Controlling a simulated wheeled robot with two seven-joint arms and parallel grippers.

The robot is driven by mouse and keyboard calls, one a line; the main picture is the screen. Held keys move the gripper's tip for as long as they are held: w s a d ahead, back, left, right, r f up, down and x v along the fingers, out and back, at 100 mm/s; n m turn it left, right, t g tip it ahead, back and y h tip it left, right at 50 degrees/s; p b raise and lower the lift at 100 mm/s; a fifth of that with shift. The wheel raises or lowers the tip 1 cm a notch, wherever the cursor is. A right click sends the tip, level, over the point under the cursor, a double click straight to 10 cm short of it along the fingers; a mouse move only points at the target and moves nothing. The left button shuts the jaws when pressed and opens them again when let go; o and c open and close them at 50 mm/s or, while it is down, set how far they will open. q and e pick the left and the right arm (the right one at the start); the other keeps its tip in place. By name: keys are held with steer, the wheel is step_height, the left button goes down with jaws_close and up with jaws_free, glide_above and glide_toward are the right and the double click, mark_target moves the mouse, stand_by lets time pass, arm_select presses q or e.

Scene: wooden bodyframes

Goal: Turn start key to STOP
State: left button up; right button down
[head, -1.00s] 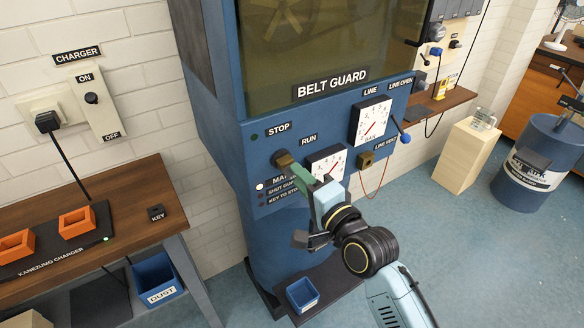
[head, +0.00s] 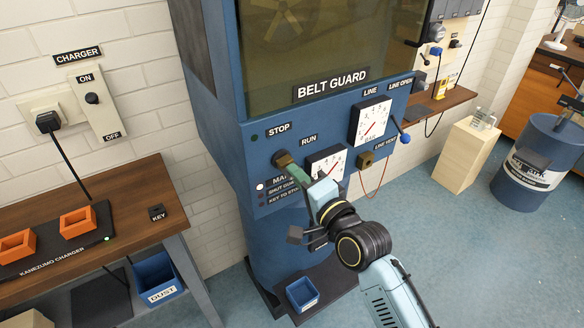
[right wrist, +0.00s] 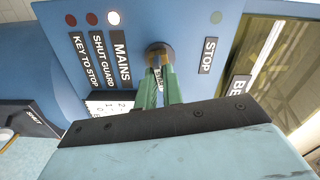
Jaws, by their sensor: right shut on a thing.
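The start key (right wrist: 158,72) sits in its round brass-coloured switch (head: 282,158) on the blue belt guard machine, between the STOP label (head: 278,129) and the lamp labels. My right gripper (head: 290,170) has its green fingers shut on the key, right at the panel. The right wrist view shows the fingers (right wrist: 165,88) on both sides of the key. The fingers hide most of the key, so I cannot tell which mark it points to. The MAINS lamp (right wrist: 114,17) is white and bright. The lamp by STOP (right wrist: 216,17) is dark green. My left gripper is not in view.
A dial gauge (head: 325,165) stands close beside my right gripper, and a larger LINE gauge (head: 371,122) is above right. A blue-knobbed lever (head: 405,138) juts out at right. A blue bin (head: 302,293) sits on the ledge below. A wooden bench (head: 130,200) is at left.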

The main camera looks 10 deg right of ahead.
steer(key=shift+n+p, duration=1.6)
steer(key=shift+n, duration=2.7)
steer(key=n+p, duration=0.2)
steer(key=n, duration=0.3)
steer(key=shift+r+n, duration=0.1)
steer(key=shift+n, duration=0.3)
steer(key=c, duration=2)
jaws_free()
steer(key=shift+n, duration=0.4)
steer(key=o, duration=0.5)
